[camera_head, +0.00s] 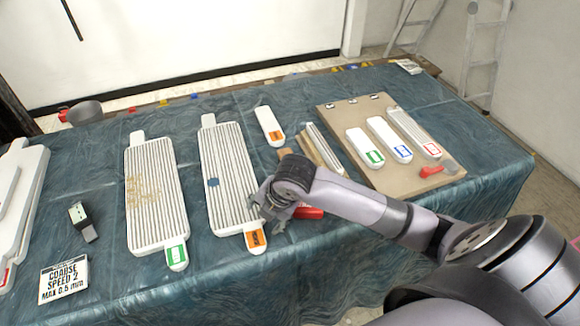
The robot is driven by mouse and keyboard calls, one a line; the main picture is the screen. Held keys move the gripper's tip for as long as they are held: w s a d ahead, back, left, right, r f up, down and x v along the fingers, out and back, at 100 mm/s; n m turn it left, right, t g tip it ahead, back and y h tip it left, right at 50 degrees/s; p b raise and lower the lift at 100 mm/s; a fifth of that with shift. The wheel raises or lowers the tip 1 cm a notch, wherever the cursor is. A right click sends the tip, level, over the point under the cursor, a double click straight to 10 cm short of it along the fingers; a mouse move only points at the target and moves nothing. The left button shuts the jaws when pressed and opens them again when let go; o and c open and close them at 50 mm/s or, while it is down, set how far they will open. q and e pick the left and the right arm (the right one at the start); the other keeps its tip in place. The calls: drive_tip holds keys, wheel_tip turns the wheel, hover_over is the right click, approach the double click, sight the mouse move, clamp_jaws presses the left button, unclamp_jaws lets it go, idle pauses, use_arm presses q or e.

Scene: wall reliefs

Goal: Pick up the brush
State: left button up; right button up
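My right gripper (268,208) reaches in from the right over the right edge of a white ribbed panel (228,170) with an orange label. Its fingers are small and dark here, so I cannot tell whether it is open or shut. A red object (310,213), perhaps a handle, lies under and beside my wrist and is partly hidden by it. A wooden piece with a pale ribbed strip (322,150) lies behind my arm, its near part hidden. I cannot tell for certain which thing is the brush. My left gripper is not in view.
Another ribbed panel (157,195), with brown grains and a green label, lies left. A board (375,112) with labelled pieces and a small red item (431,171) is at the right. A "COARSE SPEED 2" card (63,280) and a dark device (82,221) lie left on the cloth-covered table (110,285).

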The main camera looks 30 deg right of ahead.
drive_tip(key=w+d+r+n+h, duration=0.1)
drive_tip(key=w+d+r+n, duration=0.35)
drive_tip(key=d+r, duration=0.2)
drive_tip(key=w+d+r+n+h, duration=0.1)
drive_tip(key=w+d+r+n, duration=0.2)
drive_tip(key=d+r+n, duration=0.4)
drive_tip(key=shift+m, duration=0.65)
drive_tip(key=x, duration=0.9)
drive_tip(key=d+p+x, duration=0.1)
drive_tip(key=x, duration=0.3)
drive_tip(key=shift+s+d+f, duration=0.1)
drive_tip(key=shift+s+f, duration=0.1)
drive_tip(key=x, duration=0.4)
drive_tip(key=shift+w+d+p, duration=0.15)
drive_tip(key=shift+d+p, duration=0.15)
drive_tip(key=shift+p, duration=0.05)
drive_tip(key=shift+w+d+f, duration=0.1)
drive_tip(key=shift+w+f, duration=0.15)
drive_tip(key=shift+f, duration=0.3)
drive_tip(key=shift+f, duration=0.2)
drive_tip(key=c, duration=1.3)
